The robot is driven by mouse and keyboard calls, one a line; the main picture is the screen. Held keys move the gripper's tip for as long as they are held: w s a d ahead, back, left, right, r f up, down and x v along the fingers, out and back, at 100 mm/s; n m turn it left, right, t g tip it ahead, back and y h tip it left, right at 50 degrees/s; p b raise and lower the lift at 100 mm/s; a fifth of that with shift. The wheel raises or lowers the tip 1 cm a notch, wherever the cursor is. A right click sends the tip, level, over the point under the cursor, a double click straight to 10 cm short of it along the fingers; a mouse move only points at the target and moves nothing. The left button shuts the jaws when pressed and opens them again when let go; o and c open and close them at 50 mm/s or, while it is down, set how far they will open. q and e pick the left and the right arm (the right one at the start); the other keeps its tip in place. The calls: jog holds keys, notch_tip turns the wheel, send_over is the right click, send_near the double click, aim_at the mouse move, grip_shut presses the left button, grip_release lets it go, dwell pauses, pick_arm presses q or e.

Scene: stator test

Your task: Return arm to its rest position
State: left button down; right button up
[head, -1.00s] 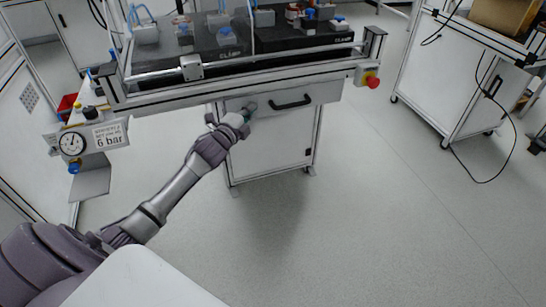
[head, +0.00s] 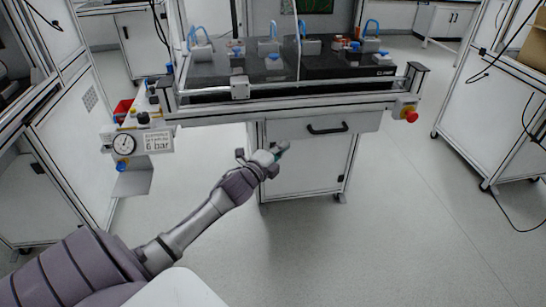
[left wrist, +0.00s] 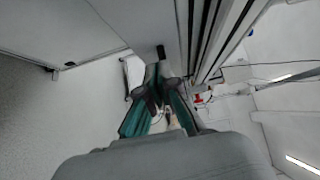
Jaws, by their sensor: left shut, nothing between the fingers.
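My left arm reaches in from the lower left of the head view. Its gripper (head: 281,148) is in front of the test station's white drawer cabinet (head: 300,180), below and left of the black drawer handle (head: 327,128). I cannot tell how far the gripper is from the cabinet front. In the left wrist view its two green-lined fingers (left wrist: 162,92) point away from the camera with their tips close together. The gripper is shut and holds nothing. My right gripper is in neither view.
The test station's bench (head: 270,107) carries several fixtures and a clear panel. A red emergency button (head: 410,116) sits at its right end, and a pressure gauge (head: 123,144) at its left. Another cabinet (head: 480,110) stands at right. The floor (head: 390,240) between is clear.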

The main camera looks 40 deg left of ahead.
pick_arm(q)
jog(key=s+d+f+n+g+y, duration=0.1)
jog(key=s+d+f+n+g, duration=0.35)
jog(key=s+f, duration=0.55)
jog(key=s+d+f+n+g, duration=0.4)
jog(key=s+f+n, duration=0.15)
jog(key=f, duration=0.75)
jog(key=s+d+f+n+g+h, duration=0.1)
jog(key=s+d+f+n+g, duration=0.25)
jog(key=s+d+f, duration=0.5)
jog(key=s+d+f+n+g+h, duration=0.15)
jog(key=s+d+f+g, duration=0.35)
jog(key=s, duration=0.6)
jog(key=s+a+f+p, duration=0.1)
jog(key=s+a+p, duration=0.1)
jog(key=s+p, duration=1.5)
jog(key=shift+s+f, duration=0.25)
jog(key=shift+f, duration=0.05)
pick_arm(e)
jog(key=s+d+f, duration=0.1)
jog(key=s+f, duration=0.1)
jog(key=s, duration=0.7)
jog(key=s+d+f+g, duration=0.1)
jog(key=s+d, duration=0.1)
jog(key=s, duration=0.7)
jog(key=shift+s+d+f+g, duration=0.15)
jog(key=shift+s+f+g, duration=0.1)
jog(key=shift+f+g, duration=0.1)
